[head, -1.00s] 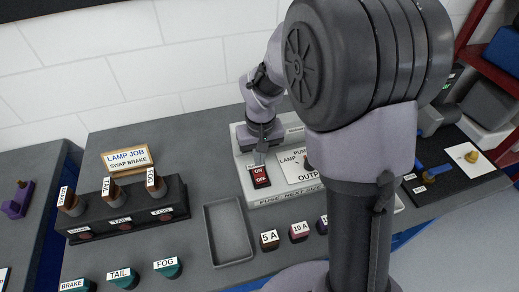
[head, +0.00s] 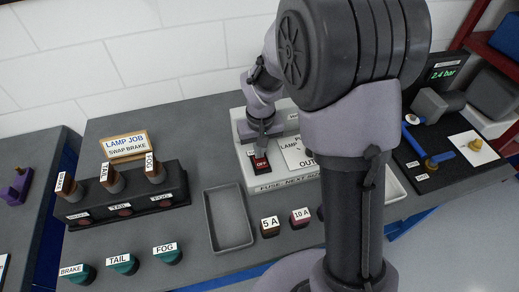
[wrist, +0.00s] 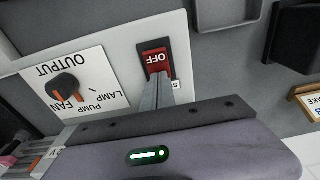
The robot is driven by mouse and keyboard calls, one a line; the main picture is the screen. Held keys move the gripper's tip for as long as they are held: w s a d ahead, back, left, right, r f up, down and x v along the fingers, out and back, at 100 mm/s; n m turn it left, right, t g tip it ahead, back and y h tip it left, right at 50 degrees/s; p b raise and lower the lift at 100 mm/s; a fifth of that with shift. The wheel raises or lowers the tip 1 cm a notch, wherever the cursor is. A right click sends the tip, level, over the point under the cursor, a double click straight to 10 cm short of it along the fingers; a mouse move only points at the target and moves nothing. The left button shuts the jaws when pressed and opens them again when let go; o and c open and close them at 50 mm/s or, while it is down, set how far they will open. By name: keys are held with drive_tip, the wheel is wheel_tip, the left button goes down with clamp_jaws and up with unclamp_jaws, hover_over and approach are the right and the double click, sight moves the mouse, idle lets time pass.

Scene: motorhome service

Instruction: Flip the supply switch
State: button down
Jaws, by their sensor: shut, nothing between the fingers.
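The supply switch (head: 261,164) is a red rocker in a dark frame on the light grey panel box (head: 262,185). Its OFF half shows in the head view; my gripper (head: 262,150) hides the ON half. In the wrist view the switch (wrist: 156,58) shows OFF at its far end, and my shut, empty fingers (wrist: 157,82) reach over its other end. The fingertips are at the rocker's surface or very close; I cannot tell if they press it.
Beside the switch is an output knob (wrist: 65,88) on a white plate. A grey empty tray (head: 228,244) lies left of the box. Fuse blocks (head: 270,227) stand in front. A lamp rack (head: 120,205) is further left, and a gauge display (head: 443,72) is at right.

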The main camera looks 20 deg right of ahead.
sight(262, 163)
drive_tip(key=shift+s+f, duration=0.2)
drive_tip(key=shift+s, duration=0.1)
drive_tip(key=shift+s+r, duration=0.25)
drive_tip(key=shift+s, duration=0.4)
drive_tip(key=shift+w, duration=0.1)
drive_tip(key=shift+r, duration=0.25)
wheel_tip(262, 163, up, 14)
drive_tip(key=p, duration=0.6)
drive_tip(key=shift+s+f, duration=0.25)
drive_tip(key=shift+s, duration=0.2)
drive_tip(key=shift+f, duration=0.1)
